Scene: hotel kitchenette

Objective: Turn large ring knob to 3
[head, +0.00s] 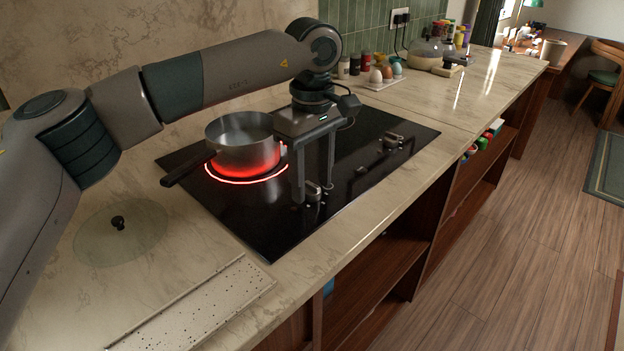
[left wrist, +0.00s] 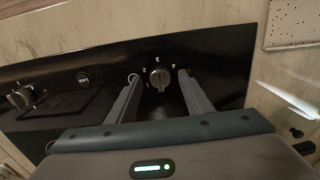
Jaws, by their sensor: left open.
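A dark round control knob (head: 313,190) with a metallic look sits at the near edge of the black glass cooktop (head: 272,235). In the left wrist view this knob (left wrist: 160,78) is ringed by small numbers; its exact setting is too small to tell. My left gripper (head: 315,194) is open, pointing down, with one finger on each side of the knob. In the left wrist view the fingers of my left gripper (left wrist: 158,76) stand apart from the knob, with gaps showing. A second knob (head: 393,140) is farther right. My right gripper is not in view.
A steel pot (head: 240,143) stands on a glowing red ring (head: 250,181), its dark handle (head: 187,170) pointing left. A glass lid (head: 120,232) and speckled board (head: 200,305) lie on the near-left counter. Jars and eggs (head: 376,75) stand at the back.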

